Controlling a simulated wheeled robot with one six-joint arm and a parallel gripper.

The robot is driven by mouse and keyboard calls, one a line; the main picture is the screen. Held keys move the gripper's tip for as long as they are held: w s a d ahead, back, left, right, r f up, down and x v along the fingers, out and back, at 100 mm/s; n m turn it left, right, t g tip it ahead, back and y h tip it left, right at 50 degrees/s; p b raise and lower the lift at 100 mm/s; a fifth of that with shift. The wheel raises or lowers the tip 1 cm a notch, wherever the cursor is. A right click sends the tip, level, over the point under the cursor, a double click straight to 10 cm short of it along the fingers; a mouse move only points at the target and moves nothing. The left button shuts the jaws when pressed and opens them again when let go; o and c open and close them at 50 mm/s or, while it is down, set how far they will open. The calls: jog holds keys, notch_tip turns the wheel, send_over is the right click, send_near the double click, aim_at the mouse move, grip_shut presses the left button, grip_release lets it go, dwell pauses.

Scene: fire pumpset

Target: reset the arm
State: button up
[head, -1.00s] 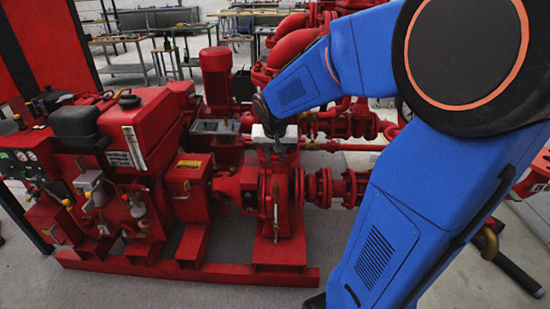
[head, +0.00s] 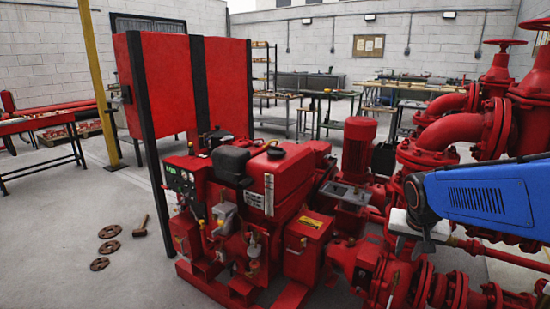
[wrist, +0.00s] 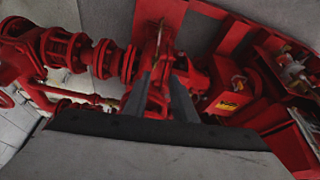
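My blue arm (head: 480,195) reaches in from the right in the head view. Its dark wrist ends in a pale block with my gripper (head: 420,247) below it, in front of the red pipework. In the wrist view my gripper (wrist: 168,98) shows two grey fingers with a narrow gap, through which red pump parts show. The gripper looks open, and I see nothing held in it. The exact distance from the fingers to the pump is unclear.
The red engine (head: 270,190) stands left of the arm, with a red motor (head: 357,150) behind it. Large red pipes (head: 455,135) crowd the right. A hammer (head: 141,227) and flange discs (head: 109,247) lie on the floor at left. Open floor surrounds them.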

jog(key=s+a+n+y, duration=0.1)
jog(key=s+a, duration=0.3)
jog(key=s, duration=0.5)
jog(key=s+a+r+n+y, duration=0.1)
jog(key=s+a+n, duration=0.3)
jog(key=s, duration=0.6)
jog(key=shift+a+r+t, duration=0.15)
jog(key=shift+r+t, duration=0.15)
jog(key=shift+t, duration=0.1)
jog(key=o, duration=0.5)
jog(key=shift+s, duration=0.2)
jog(key=o, duration=1)
jog(key=shift+a, duration=0.1)
jog(key=o, duration=0.4)
jog(key=shift+o, duration=0.2)
jog(key=w+d+r+m+g, duration=0.15)
jog(key=w+d, duration=0.35)
jog(key=w, duration=0.7)
jog(key=w+d+m+g, duration=0.25)
jog(key=w+d, duration=0.25)
jog(key=w, duration=0.6)
jog(key=w+d+f+m, duration=0.2)
jog(key=w+d+f, duration=0.2)
jog(key=w+d, duration=0.3)
notch_tip(320, 180, down, 10)
jog(key=a, duration=0.1)
jog(key=shift+w+a+r+g, duration=0.2)
jog(key=shift+w+a+g, duration=0.1)
jog(key=shift+g, duration=0.1)
